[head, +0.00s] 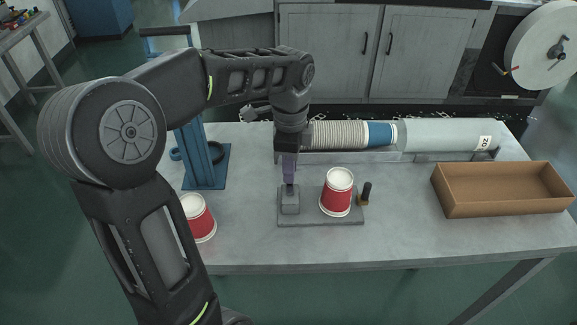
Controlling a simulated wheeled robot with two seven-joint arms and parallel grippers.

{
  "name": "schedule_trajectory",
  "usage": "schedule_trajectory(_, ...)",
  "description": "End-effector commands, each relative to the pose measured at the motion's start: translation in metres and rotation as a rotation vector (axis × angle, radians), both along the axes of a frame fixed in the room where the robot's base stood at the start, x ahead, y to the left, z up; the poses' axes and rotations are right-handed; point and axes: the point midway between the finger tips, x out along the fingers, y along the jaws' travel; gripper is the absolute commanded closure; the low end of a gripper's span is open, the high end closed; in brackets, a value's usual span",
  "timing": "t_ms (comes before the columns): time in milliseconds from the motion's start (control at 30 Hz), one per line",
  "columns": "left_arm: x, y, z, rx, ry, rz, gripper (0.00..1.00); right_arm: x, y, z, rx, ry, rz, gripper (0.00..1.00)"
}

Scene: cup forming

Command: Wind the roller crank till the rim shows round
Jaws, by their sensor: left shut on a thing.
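A small forming fixture with a flat grey base plate (322,221) lies on the table. A grey block (290,204) stands at the plate's left end. My left gripper (289,183) points straight down over this block, left of the cup, and is shut on what seems to be the roller crank, which its fingers hide. A short dark peg (367,188) on a brown block is right of the cup. My right gripper is not in view.
Another red cup (200,218) stands at the left, partly behind my arm. A blue press stand (205,165) is behind it. An empty brown box (502,202) is at the right.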

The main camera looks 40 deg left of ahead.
Motion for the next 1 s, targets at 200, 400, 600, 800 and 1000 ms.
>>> schedule_trajectory(200, 0.001, 0.000, 0.001, 0.001, -0.004, -0.002, 1.00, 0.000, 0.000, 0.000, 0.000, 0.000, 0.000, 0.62)
schedule_trajectory(400, 0.001, 0.000, 0.001, 0.001, -0.004, -0.001, 0.73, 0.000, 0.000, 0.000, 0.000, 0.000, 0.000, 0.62)
schedule_trajectory(600, 0.000, 0.000, 0.001, 0.000, -0.002, -0.001, 0.59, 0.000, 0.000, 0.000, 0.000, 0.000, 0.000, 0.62)
schedule_trajectory(800, 0.000, 0.000, 0.000, 0.000, -0.001, 0.000, 0.59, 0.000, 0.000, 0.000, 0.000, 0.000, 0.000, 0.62)
schedule_trajectory(1000, 0.001, 0.000, 0.011, 0.000, -0.003, -0.001, 0.59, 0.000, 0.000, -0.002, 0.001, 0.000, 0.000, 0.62)
